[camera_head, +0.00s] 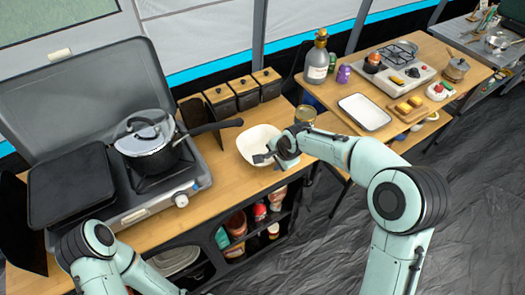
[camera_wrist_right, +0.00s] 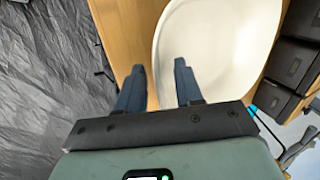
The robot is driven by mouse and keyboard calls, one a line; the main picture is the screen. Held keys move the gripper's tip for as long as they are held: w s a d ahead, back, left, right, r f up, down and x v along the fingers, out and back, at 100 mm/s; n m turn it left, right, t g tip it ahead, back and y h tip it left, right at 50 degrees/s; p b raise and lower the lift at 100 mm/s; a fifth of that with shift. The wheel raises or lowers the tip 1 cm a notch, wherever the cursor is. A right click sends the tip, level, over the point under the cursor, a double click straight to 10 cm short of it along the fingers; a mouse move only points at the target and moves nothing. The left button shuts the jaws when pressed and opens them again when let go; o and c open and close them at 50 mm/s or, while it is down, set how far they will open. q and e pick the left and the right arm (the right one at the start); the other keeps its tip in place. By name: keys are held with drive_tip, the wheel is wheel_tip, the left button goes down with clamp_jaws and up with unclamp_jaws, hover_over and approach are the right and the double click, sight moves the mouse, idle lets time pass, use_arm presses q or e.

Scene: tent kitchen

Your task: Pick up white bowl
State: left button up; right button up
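The white bowl (camera_head: 257,138) sits on the wooden counter, right of the stove, near the counter's front edge. My right gripper (camera_head: 264,157) is at the bowl's front right side. In the right wrist view the bowl (camera_wrist_right: 215,45) fills the upper right. There the two dark fingers of my right gripper (camera_wrist_right: 159,82) stand apart, with the bowl's near rim showing between them. One finger is on the outer side and the other overlaps the bowl. I cannot tell whether they touch it. My left arm shows at the lower left, with its gripper out of view.
A lidded pot (camera_head: 150,145) on the camp stove (camera_head: 140,212) points its handle toward the bowl. Dark canisters (camera_head: 245,92) stand behind the bowl. A glass (camera_head: 305,115) is close to its right. A second table holds a white tray (camera_head: 364,111) and a bottle (camera_head: 317,62).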

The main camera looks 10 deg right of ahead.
clamp_jaws()
